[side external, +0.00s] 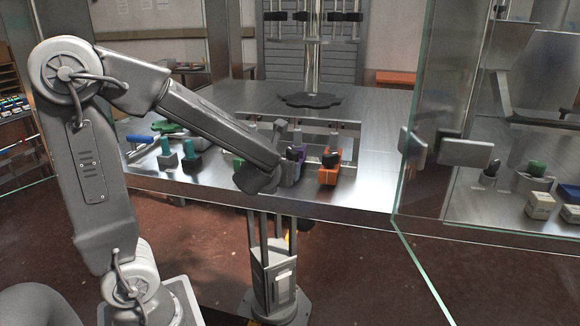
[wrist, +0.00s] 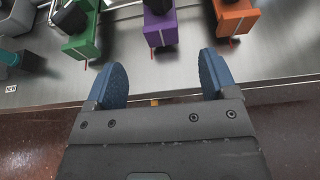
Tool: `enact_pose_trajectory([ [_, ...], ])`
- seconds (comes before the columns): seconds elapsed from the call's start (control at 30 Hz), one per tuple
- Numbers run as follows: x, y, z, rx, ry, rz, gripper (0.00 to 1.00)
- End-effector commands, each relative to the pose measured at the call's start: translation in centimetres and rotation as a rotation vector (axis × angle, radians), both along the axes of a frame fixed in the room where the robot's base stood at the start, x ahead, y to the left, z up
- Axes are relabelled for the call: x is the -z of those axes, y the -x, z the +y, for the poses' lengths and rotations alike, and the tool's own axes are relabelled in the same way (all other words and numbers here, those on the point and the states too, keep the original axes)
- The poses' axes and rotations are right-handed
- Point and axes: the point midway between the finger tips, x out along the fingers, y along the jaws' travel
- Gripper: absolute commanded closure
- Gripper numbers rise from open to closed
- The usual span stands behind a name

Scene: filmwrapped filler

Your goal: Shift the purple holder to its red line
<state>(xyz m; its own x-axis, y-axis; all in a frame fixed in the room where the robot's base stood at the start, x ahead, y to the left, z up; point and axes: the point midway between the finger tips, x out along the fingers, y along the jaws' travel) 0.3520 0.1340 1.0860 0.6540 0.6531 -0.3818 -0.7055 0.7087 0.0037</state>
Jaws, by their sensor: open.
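The purple holder (wrist: 161,30) stands on the metal table with a dark object in it, at the top middle of the wrist view. A thin red mark (wrist: 153,53) shows at its near end, close to the table's front edge. In the side external view, only a little of the purple holder (side external: 300,152) shows, beside the end of my arm. My gripper (wrist: 161,70) is open, with two blue fingers spread wide and nothing between them. In the wrist view, its fingertips point toward the purple holder and are apart from it.
A green holder (wrist: 82,40) stands left of the purple one and an orange holder (wrist: 236,18) right of it, each with a red mark nearby. Teal-topped items (side external: 189,150) stand further left. A glass panel (side external: 415,110) rises at the table's right.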

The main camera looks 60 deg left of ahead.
Motion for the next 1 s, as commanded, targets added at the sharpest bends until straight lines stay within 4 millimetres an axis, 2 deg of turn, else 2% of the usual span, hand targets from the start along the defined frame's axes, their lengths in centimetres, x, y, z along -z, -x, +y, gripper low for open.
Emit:
enact_pose_trajectory([
  [0.3,2.6,-4.1,4.2,-0.004,0.003,0.004,0.21],
  [0.5,3.8,-6.2,6.3,-0.004,0.004,0.002,0.21],
  [0.7,4.3,-7.3,7.3,-0.002,0.004,-0.001,0.21],
  [1.0,4.4,-7.4,7.5,-0.002,0.003,-0.002,0.21],
])
